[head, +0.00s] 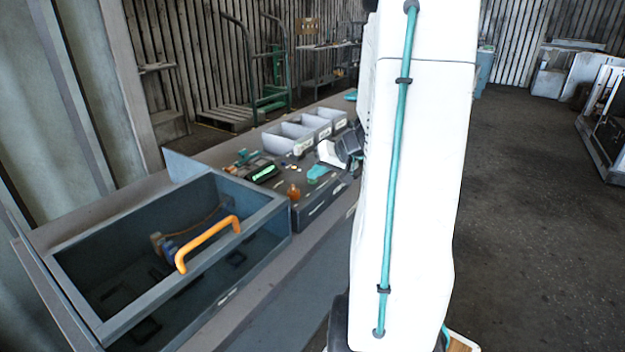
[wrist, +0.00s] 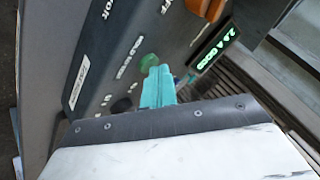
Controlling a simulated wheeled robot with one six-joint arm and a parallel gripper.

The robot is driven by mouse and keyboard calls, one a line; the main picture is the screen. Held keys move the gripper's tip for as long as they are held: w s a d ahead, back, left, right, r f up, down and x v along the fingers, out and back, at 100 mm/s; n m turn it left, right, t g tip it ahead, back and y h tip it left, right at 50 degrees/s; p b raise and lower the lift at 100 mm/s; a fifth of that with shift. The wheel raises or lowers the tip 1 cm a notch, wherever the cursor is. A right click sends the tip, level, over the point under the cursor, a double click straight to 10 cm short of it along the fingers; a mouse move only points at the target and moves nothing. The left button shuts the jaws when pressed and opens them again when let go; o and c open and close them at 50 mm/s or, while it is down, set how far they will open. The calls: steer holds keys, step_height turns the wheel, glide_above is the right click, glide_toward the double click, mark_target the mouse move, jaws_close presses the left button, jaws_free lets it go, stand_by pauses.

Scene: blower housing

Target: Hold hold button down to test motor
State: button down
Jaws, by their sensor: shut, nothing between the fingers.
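A round green button (wrist: 148,61) sits on the dark sloped panel (wrist: 110,45), beside small white lettering that is hard to read. In the head view the green button (head: 313,181) shows just below my fingertips. My gripper (wrist: 158,88) has its teal fingers shut together with nothing between them. The fingertips point at the button and cover its near edge; I cannot tell whether they touch it or press it. In the head view my gripper (head: 318,171) is over the control panel, partly hidden by my white arm.
An orange knob (wrist: 206,8) and a lit green display (wrist: 215,48) are on or near the panel. An open grey housing (head: 100,332) with an orange handle (head: 207,243) stands in front. Grey bins (head: 290,140) stand behind. Open floor (head: 540,220) lies to the right.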

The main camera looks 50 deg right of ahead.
mark_target(316, 181)
steer(key=shift+r, duration=0.8)
steer(key=shift+r, duration=0.1)
steer(key=shift+r, duration=2.4)
